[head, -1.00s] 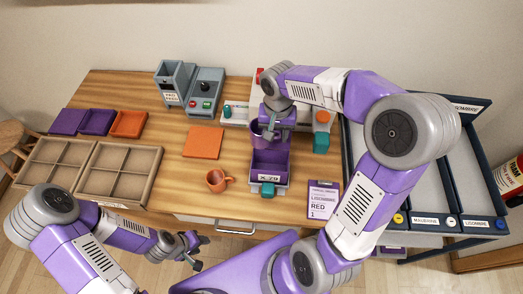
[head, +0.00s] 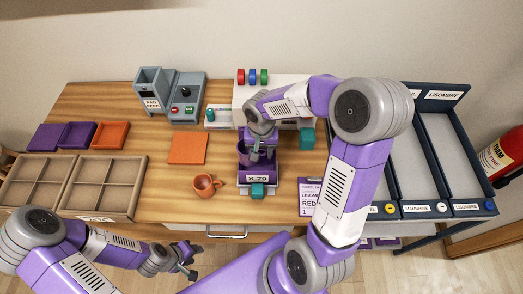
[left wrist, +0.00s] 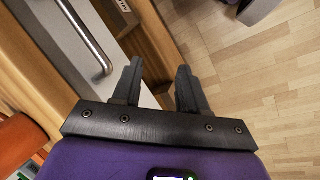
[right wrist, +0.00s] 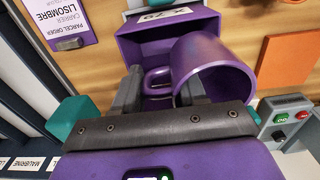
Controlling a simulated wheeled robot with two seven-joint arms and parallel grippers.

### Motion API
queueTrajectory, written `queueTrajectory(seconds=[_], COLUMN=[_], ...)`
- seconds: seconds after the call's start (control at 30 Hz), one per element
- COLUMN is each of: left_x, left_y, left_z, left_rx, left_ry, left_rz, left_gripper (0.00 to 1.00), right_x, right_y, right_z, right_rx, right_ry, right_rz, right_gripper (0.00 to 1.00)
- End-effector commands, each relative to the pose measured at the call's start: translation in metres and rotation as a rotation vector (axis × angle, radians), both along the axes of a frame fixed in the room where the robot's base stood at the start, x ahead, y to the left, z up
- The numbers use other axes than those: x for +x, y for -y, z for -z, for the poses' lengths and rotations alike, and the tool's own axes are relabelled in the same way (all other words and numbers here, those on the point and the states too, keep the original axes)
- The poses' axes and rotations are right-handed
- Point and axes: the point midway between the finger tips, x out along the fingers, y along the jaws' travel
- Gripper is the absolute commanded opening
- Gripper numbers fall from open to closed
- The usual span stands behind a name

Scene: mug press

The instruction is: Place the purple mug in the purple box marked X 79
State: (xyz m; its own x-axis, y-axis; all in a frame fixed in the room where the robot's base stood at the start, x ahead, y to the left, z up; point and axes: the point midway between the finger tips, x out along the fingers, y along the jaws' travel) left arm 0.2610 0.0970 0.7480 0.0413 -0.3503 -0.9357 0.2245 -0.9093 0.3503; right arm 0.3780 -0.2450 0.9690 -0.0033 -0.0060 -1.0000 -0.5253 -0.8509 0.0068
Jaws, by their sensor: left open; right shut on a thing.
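The purple mug (right wrist: 212,72) is held by its handle between the fingers of my right gripper (right wrist: 160,88), in the right wrist view. It is tilted in that view and lies over the opening of the purple box (right wrist: 135,52) marked X 79. In the head view the mug (head: 244,152) is partly hidden by my right gripper (head: 262,152), above the back of the box, whose front label (head: 258,179) shows. I cannot tell whether mug and box touch. My left gripper (left wrist: 155,85) is open and empty, and shows low at the left in the head view (head: 188,265).
An orange mug (head: 205,185) stands left of the box. An orange pad (head: 188,148) lies behind it. A parcel order card (head: 310,197) lies right of the box. Divided trays (head: 105,185) stand at the left, a pad feed machine (head: 170,95) at the back.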

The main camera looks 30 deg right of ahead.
Motion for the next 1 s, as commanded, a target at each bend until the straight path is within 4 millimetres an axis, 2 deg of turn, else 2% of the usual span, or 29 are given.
queueTrajectory(seconds=[0.47, 0.5, 0.63, 0.67, 1.0], left_x=[0.000, 0.000, 0.000, 0.000, 0.000], left_y=[0.000, 0.000, 0.000, 0.000, 0.000], left_z=[0.013, 0.012, 0.012, 0.012, 0.010], left_rx=[0.000, 0.000, 0.000, 0.000, 0.000], left_ry=[0.000, 0.000, 0.000, 0.000, 0.000], left_rz=[0.000, 0.000, 0.000, 0.000, 0.000], left_gripper=[0.43, 0.43, 0.43, 0.43, 0.43], right_x=[0.000, 0.000, 0.000, 0.000, 0.000], right_y=[0.000, 0.000, 0.000, 0.000, 0.000], right_z=[0.012, 0.012, 0.011, 0.011, 0.009], right_rx=[0.000, 0.000, 0.000, 0.000, 0.000], right_ry=[0.001, 0.000, 0.000, 0.000, 0.000], right_rz=[0.001, 0.001, 0.000, 0.000, 0.000], right_gripper=[0.00, 0.43, 0.63, 0.67, 0.67])
